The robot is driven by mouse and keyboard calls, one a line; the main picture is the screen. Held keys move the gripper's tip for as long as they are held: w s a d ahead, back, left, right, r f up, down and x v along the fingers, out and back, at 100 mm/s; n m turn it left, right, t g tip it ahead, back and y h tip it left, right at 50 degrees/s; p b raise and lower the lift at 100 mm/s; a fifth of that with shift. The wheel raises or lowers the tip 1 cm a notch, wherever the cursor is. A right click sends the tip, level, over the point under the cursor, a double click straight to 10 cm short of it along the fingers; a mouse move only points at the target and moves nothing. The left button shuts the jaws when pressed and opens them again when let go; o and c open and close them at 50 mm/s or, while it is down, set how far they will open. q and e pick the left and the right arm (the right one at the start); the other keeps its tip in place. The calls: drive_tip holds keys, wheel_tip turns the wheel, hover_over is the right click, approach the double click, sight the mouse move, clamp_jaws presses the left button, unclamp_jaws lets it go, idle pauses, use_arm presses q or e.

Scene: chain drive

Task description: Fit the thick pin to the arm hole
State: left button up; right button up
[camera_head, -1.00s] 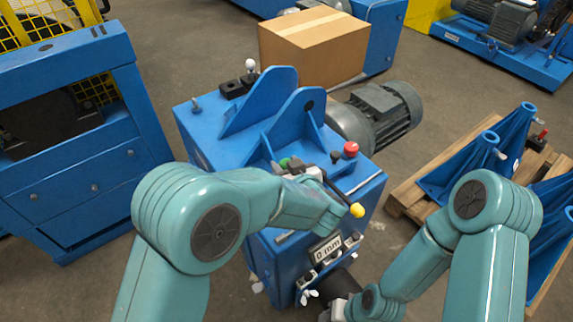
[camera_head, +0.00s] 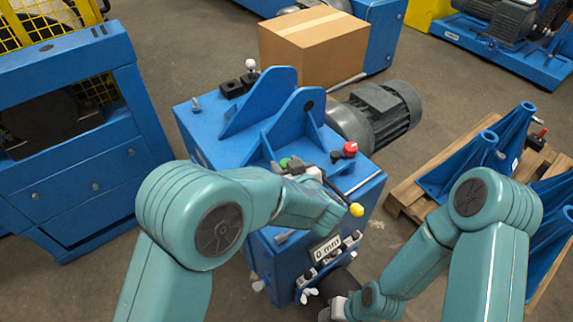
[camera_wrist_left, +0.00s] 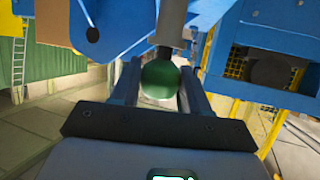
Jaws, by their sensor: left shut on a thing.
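The thick pin appears to be the pin with the green ball knob (camera_wrist_left: 160,80); in the wrist view its grey shank (camera_wrist_left: 165,52) points away from me. My left gripper (camera_wrist_left: 158,88) is shut on that knob. In the head view the green knob (camera_head: 284,162) shows beside my left gripper (camera_head: 300,170), over the blue machine. A dark round hole (camera_wrist_left: 92,35) shows in a blue plate at the upper left of the wrist view. The near upright bracket (camera_head: 297,122) also has a hole. The pin's tip is hidden. My right gripper (camera_head: 335,312) is low, its fingers unclear.
A red knob (camera_head: 350,148) and a yellow knob (camera_head: 357,210) stand close to my left gripper. A grey motor (camera_head: 382,112) and a cardboard box (camera_head: 313,47) lie beyond. A pallet (camera_head: 402,200) with blue stands is at the right. Open floor lies left of the machine.

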use_arm(q)
drive_tip(key=shift+f+b, duration=2.05)
drive_tip(key=shift+f, duration=1.35)
drive_tip(key=o, duration=1.3)
drive_tip(key=shift+f, duration=0.1)
